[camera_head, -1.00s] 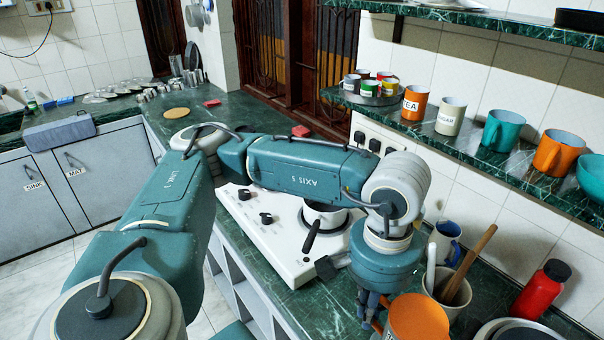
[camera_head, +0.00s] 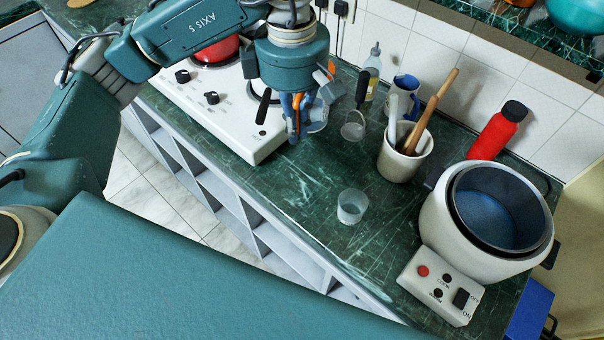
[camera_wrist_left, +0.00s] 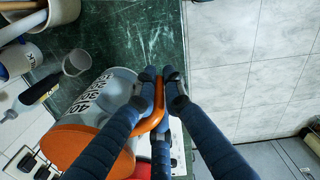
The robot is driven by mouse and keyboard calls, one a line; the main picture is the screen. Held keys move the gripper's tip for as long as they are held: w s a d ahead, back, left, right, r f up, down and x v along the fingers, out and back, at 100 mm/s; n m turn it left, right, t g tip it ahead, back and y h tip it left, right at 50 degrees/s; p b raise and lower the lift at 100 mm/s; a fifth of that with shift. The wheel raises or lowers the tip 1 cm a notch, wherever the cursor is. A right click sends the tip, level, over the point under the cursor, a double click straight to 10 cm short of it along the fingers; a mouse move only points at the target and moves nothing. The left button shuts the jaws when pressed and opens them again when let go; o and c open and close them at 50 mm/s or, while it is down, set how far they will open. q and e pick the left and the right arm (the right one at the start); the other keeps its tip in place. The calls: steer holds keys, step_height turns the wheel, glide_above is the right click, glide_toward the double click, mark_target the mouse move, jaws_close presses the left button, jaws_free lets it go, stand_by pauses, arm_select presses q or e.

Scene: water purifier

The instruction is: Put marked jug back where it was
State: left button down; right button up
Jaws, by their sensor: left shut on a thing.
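The marked jug (camera_wrist_left: 105,95) shows best in the left wrist view. It has a grey body with black lettering, a wide orange top (camera_wrist_left: 70,148) and an orange handle (camera_wrist_left: 158,110). My left gripper (camera_wrist_left: 160,75) is shut on that handle, its blue fingers around it. In the head view, my left gripper (camera_head: 298,135) is at the corner of the white stove, with the orange handle between its fingers. There the jug (camera_head: 318,118) is mostly hidden by the gripper, and I cannot tell whether it touches the counter. My right gripper is not in view.
A clear glass (camera_head: 352,206) stands on the green counter (camera_head: 290,190). A strainer (camera_head: 354,127), a white crock of utensils (camera_head: 404,160), a blue-white mug (camera_head: 407,88) and a red bottle (camera_head: 497,132) are to the right. A white cooker (camera_head: 440,225) stands further right. The white stove (camera_head: 235,118) is left.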

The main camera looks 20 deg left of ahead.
arm_select(q)
step_height(320, 180, down, 17)
steer(key=p, duration=0.2)
steer(key=shift+f+p, duration=0.15)
steer(key=shift+p, duration=0.2)
steer(key=shift+f, duration=0.5)
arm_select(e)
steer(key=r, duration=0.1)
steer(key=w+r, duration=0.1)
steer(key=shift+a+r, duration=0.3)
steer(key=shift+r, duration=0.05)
arm_select(q)
steer(key=c, duration=1.8)
jaws_free()
steer(key=shift+c, duration=0.2)
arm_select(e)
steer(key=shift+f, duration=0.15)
